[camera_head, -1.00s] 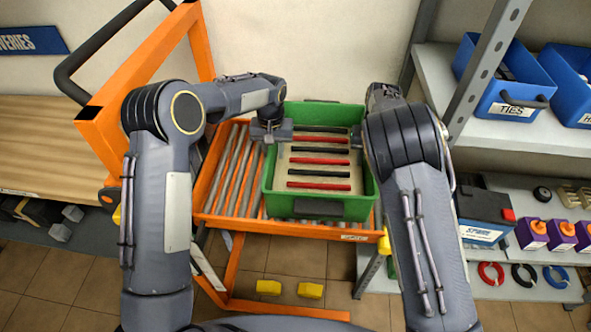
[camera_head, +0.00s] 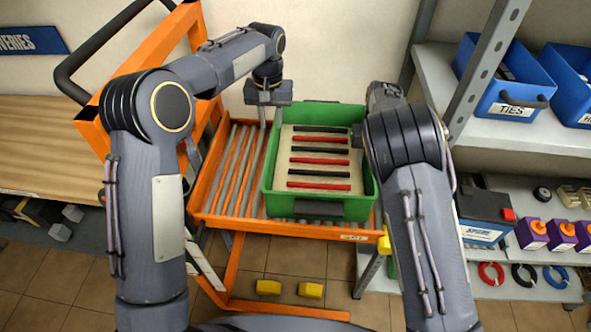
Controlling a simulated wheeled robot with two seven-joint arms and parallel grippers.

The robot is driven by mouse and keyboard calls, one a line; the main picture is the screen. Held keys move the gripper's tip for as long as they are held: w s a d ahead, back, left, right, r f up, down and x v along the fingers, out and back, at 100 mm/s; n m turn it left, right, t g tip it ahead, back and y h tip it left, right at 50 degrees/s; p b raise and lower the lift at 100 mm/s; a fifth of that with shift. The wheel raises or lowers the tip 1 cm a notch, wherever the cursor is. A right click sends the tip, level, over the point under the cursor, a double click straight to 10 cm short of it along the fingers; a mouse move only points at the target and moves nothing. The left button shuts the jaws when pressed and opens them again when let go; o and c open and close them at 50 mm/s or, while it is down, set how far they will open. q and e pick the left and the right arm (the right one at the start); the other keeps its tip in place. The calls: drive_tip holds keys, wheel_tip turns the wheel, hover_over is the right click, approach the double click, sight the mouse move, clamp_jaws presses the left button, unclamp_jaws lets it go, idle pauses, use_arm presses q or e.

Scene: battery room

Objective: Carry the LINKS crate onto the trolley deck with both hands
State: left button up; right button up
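The green crate (camera_head: 315,207), holding several red and black bars, sits upright on the roller deck of the orange trolley (camera_head: 213,208), at the deck's right side. A dark plate on its front wall shows no readable lettering. My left gripper (camera_head: 264,112) is raised above and behind the crate's left wall, apart from it. I cannot make out the gap between its fingers. My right gripper (camera_head: 359,138) is at the crate's right wall, mostly hidden behind my own forearm. Its fingers and any contact with the wall are hidden.
Bare rollers lie left of the crate. A metal shelf (camera_head: 545,137) on the right carries blue bins (camera_head: 507,92), with a battery (camera_head: 484,215) below. A wooden bench (camera_head: 50,145) stands left.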

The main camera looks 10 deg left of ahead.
wheel_tip(320, 180, up, 12)
drive_tip(key=shift+f, duration=0.1)
idle(0.7)
